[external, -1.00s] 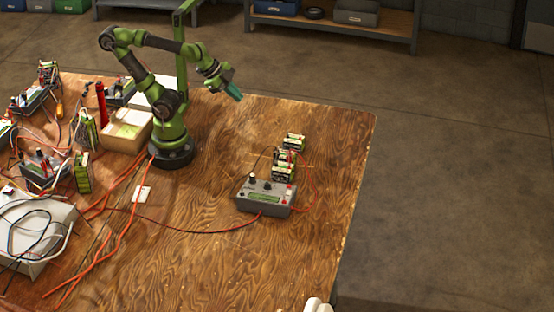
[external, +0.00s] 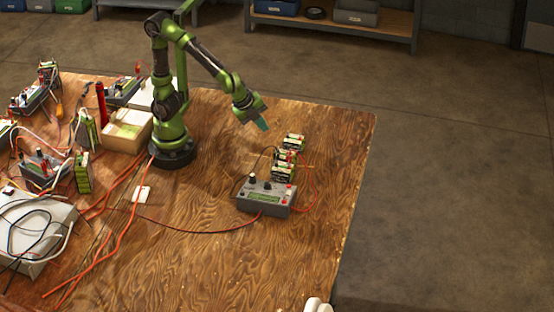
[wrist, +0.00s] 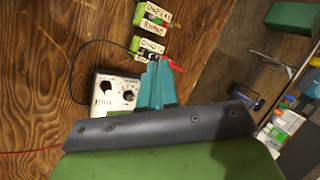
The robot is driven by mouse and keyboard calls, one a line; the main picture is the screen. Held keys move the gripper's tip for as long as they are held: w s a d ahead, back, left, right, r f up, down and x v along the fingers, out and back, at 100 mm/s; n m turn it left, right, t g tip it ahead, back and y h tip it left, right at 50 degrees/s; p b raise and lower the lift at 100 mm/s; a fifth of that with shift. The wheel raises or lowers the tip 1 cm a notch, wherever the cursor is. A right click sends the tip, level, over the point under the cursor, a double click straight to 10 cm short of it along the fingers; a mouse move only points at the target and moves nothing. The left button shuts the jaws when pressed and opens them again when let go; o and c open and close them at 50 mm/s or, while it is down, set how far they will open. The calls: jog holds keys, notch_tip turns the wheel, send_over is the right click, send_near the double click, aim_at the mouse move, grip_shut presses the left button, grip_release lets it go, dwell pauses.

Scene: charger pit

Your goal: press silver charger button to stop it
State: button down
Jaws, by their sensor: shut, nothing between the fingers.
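The silver-grey charger (external: 265,198) stands on the wooden table, with a greenish display, knobs on top and red parts at its right end. In the wrist view the charger (wrist: 113,92) shows two black knobs; its right part is hidden behind my fingers. I cannot make out which part is the button. My gripper (external: 263,124), with teal fingers, is in the air above the table, behind and above the charger and apart from it. In the wrist view the fingers of my gripper (wrist: 158,75) are together and empty.
Green labelled battery packs (external: 284,172) stand just behind the charger, with red and black wires between them. Another pack (external: 294,141) is farther back. A cardboard box (external: 126,130) and cluttered wiring lie left. The table front of the charger is mostly clear.

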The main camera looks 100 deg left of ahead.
aim_at(287, 186)
jog(key=w+d+f+m+t, duration=0.1)
jog(key=w+d+f+m, duration=0.2)
jog(key=w+d+m, duration=0.3)
jog(key=w+m, duration=0.1)
jog(key=w, duration=0.3)
jog(key=shift+w+d+f+t+y, duration=0.15)
jog(key=shift+d+t+y, duration=0.05)
jog(key=shift+t+y, duration=0.2)
jog(key=shift+d+f, duration=0.25)
jog(key=shift+f, duration=1.2)
jog(key=shift+d+f, duration=0.3)
jog(key=shift+f, duration=1.15)
jog(key=shift+d+f, duration=0.25)
jog(key=shift+f, duration=1.2)
jog(key=shift+f, duration=0.15)
jog(key=shift+f, duration=0.3)
